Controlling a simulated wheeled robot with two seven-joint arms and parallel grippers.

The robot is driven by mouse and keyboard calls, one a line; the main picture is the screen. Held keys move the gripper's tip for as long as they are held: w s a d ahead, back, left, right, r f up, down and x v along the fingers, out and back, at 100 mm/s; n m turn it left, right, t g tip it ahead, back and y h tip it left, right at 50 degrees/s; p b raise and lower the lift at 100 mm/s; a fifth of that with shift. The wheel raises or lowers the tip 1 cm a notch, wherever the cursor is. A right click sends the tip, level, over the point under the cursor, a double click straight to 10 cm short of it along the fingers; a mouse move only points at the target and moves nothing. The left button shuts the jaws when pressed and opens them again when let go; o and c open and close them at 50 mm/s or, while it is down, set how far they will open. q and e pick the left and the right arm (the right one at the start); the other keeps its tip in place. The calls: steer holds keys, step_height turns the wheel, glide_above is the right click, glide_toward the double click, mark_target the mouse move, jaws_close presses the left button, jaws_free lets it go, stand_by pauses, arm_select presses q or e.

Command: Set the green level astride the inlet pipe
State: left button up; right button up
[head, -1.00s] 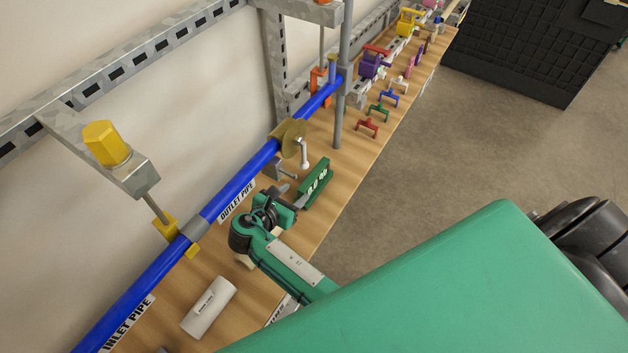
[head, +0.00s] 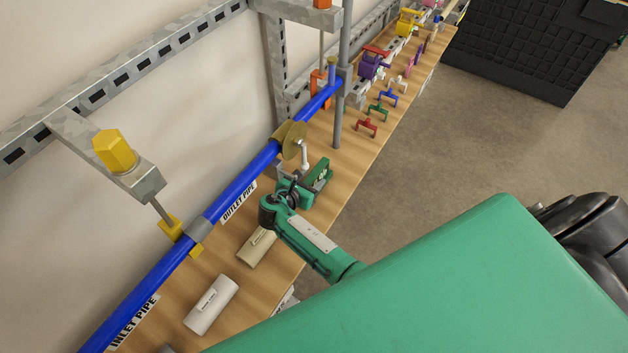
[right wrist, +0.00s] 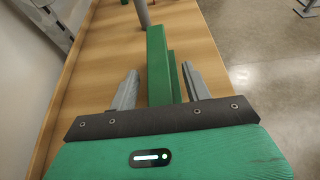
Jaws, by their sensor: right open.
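The green level (head: 321,172) stands on the wooden bench to the right of the blue pipe, partly hidden by my right gripper (head: 302,187). In the right wrist view the level (right wrist: 158,65) lies between the two spread fingers of my right gripper (right wrist: 159,82), with a visible gap on each side. The right gripper is open and holds nothing. The blue inlet pipe (head: 150,283) runs at the lower left, behind its INLET PIPE label (head: 134,322); nothing sits astride it in view. My left gripper is not in view.
The blue outlet pipe (head: 242,184) continues up and right to a brass-coloured flange (head: 291,137) with a pale handle. A yellow clamp (head: 172,229) holds the pipe. Several coloured handles and clamps stand farther back.

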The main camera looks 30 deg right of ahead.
jaws_close()
steer(key=shift+b, duration=0.4)
steer(key=s+d+b, duration=0.1)
steer(key=s+d, duration=0.3)
steer(key=s, duration=0.3)
steer(key=s+d, duration=0.5)
steer(key=s, duration=0.3)
steer(key=shift+s+r+b, duration=0.15)
steer(key=shift+s+b, duration=0.1)
steer(key=shift+b, duration=0.15)
